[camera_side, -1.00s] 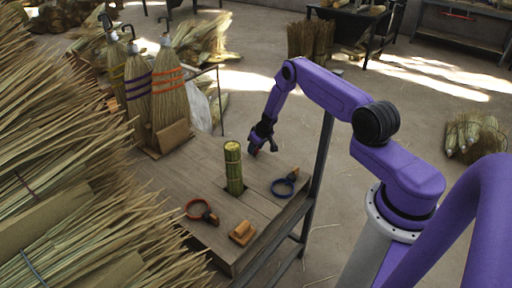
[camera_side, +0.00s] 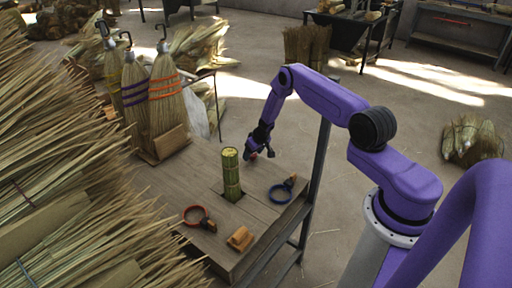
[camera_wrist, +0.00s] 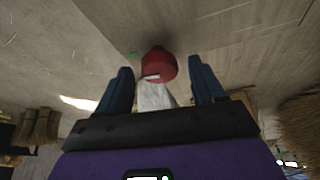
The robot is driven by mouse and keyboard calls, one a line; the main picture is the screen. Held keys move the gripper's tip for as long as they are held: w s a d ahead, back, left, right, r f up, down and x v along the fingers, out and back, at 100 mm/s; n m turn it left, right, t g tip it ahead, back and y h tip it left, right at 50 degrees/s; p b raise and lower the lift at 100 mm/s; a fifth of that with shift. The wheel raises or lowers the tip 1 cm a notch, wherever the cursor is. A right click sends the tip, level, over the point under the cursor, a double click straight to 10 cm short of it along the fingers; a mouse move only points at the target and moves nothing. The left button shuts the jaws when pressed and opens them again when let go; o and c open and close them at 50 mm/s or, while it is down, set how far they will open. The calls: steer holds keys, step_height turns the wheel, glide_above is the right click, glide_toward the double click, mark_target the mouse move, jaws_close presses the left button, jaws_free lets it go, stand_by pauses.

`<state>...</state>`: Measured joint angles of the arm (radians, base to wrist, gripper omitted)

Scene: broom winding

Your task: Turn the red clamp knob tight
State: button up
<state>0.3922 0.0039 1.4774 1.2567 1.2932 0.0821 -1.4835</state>
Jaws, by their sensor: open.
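The red clamp knob (camera_wrist: 158,65) has a pale stripe on its side and shows in the wrist view just beyond my fingertips. A pale grey-white part lies below it, between the fingers. My gripper (camera_wrist: 160,78) is open, with one dark blue finger to each side of the knob; I see no contact. In the side view my gripper (camera_side: 260,153) is low over the far edge of the wooden table (camera_side: 190,190), behind a green bamboo stalk (camera_side: 231,174). There the knob is small and mostly hidden by the gripper.
A blue ring clamp (camera_side: 280,193), a red-orange ring clamp (camera_side: 196,216) and a wooden block (camera_side: 240,238) lie on the table. Bound brooms (camera_side: 167,95) stand at the back left. A large straw pile (camera_side: 50,170) fills the left.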

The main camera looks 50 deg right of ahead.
steer(key=shift+r, duration=0.15)
steer(key=v, duration=1.1)
steer(key=shift+r, duration=0.3)
steer(key=shift+s+a, duration=0.1)
